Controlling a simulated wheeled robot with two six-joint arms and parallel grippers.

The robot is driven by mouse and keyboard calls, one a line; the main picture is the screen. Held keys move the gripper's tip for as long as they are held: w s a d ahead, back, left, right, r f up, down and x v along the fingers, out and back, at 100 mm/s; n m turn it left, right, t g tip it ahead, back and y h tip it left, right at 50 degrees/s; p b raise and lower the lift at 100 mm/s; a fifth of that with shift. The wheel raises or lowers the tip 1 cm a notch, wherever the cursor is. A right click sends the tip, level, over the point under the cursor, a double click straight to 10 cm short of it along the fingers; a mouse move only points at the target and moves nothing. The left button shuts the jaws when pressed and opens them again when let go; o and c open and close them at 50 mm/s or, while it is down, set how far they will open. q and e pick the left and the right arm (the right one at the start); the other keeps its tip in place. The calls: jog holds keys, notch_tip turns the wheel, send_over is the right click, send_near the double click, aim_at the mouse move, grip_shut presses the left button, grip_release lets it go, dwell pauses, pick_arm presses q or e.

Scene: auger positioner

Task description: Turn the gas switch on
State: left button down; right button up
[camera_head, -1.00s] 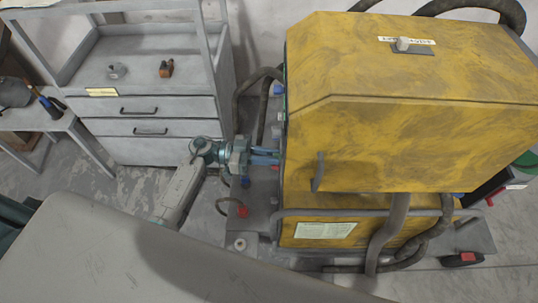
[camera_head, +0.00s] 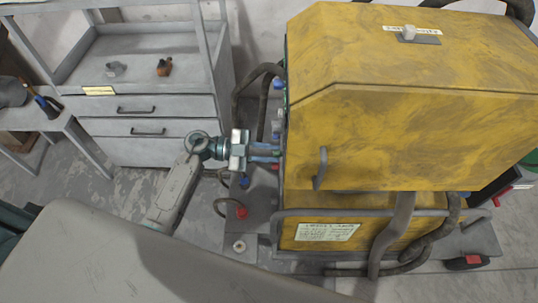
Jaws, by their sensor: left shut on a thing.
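The yellow machine cabinet (camera_head: 410,140) fills the right half of the head view. Small coloured controls (camera_head: 278,88) line its left side, seen nearly edge-on. My left gripper (camera_head: 277,154) reaches in from the left, level with the middle of that side. Its blue fingers are shut on a small part there, mostly hidden between the fingertips. I cannot tell from its shape whether this is the gas switch. My right gripper is not in view.
A dark bent handle (camera_head: 321,168) is on the cabinet's front. Black hoses (camera_head: 262,100) hang close behind my gripper. A grey drawer unit (camera_head: 145,105) stands at the left. A red knob (camera_head: 241,212) sits on the base below my gripper.

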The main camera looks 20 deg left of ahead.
pick_arm(q)
jog(key=shift+m+t+b, duration=0.4)
jog(key=shift+m+b, duration=3.1)
jog(key=shift+m, duration=0.8)
jog(key=shift+s, duration=0.1)
jog(key=c, duration=1.3)
grip_release()
jog(key=shift+a, duration=0.1)
